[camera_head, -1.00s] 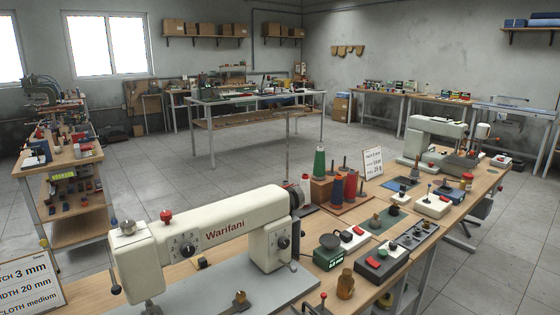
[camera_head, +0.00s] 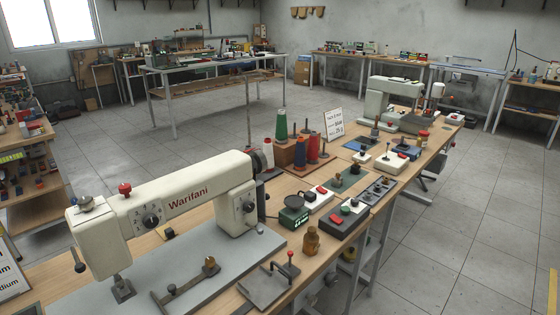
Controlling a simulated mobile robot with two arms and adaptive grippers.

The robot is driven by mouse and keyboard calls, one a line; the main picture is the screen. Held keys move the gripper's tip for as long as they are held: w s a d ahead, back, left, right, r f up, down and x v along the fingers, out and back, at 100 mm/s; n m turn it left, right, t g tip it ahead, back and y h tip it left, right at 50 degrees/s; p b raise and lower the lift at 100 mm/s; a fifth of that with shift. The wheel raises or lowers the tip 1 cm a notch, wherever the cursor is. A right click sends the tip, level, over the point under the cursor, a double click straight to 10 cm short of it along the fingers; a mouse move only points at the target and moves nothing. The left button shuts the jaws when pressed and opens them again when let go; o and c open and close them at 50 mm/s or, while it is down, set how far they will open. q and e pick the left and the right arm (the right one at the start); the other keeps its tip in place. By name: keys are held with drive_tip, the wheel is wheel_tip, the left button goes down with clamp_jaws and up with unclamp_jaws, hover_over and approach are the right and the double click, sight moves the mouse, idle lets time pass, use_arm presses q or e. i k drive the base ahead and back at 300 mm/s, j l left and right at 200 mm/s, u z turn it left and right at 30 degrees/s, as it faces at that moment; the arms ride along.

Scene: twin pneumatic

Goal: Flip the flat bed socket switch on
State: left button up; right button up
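A cream sewing machine marked Warifani (camera_head: 187,201) stands on a grey flat bed plate (camera_head: 230,258) at the front of the wooden bench. To its right is a white box (camera_head: 314,203) with a red button or rocker and a dark part on top. Neither gripper shows in the view.
A dark green round-topped device (camera_head: 294,213) and a brown bottle (camera_head: 311,241) stand close to the boxes. A red-knobbed lever (camera_head: 290,262) rises at the bench front. Thread spools (camera_head: 281,128) stand behind. Open tiled floor (camera_head: 450,240) lies to the right.

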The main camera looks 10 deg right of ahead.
sight(320, 189)
drive_tip(key=i+l, duration=0.3)
drive_tip(key=i+l+u, duration=0.1)
drive_tip(key=i+l, duration=0.15)
drive_tip(key=l, duration=0.2)
drive_tip(key=i+l, duration=0.3)
drive_tip(key=l, duration=0.15)
